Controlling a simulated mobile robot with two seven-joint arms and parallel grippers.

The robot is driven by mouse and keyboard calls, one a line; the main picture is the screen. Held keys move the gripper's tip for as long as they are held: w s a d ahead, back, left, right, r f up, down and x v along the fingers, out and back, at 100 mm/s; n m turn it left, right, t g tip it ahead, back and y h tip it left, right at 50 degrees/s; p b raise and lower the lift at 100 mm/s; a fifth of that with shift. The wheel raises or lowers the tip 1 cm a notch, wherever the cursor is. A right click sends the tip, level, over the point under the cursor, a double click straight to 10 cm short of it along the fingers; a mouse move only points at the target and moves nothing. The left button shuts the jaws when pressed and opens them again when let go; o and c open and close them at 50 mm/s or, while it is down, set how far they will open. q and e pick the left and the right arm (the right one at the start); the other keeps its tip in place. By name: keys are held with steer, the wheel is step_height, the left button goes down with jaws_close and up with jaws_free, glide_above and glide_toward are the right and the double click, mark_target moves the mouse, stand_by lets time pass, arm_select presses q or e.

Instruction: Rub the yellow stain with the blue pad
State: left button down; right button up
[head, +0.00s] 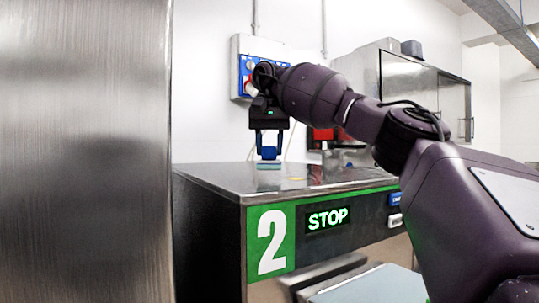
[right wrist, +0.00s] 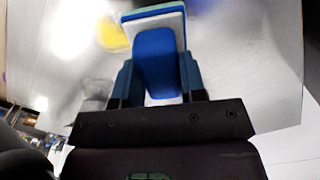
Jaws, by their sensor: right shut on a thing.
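The blue pad (head: 269,165) has an upright blue handle and a flat base with a pale layer. It also shows in the right wrist view (right wrist: 157,55). My right gripper (head: 269,147) points down and is shut on the handle, one finger on each side. The pad is at or just above the steel top of freezer 2 (head: 225,178); I cannot tell if it touches. The yellow stain (head: 296,179) is a small patch on that top, right of the pad in the head view. In the right wrist view the stain (right wrist: 112,37) lies left of the pad, partly hidden by it. My left gripper is not in view.
A large steel panel (head: 85,150) fills the left of the head view. The freezer front carries a green "2" label (head: 271,241) and a lit STOP display (head: 328,218). A blue and grey wall box (head: 244,70) hangs behind. The freezer top around the pad looks mostly clear.

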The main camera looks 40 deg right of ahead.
steer(key=shift+r, duration=1.85)
steer(key=shift+r, duration=1.55)
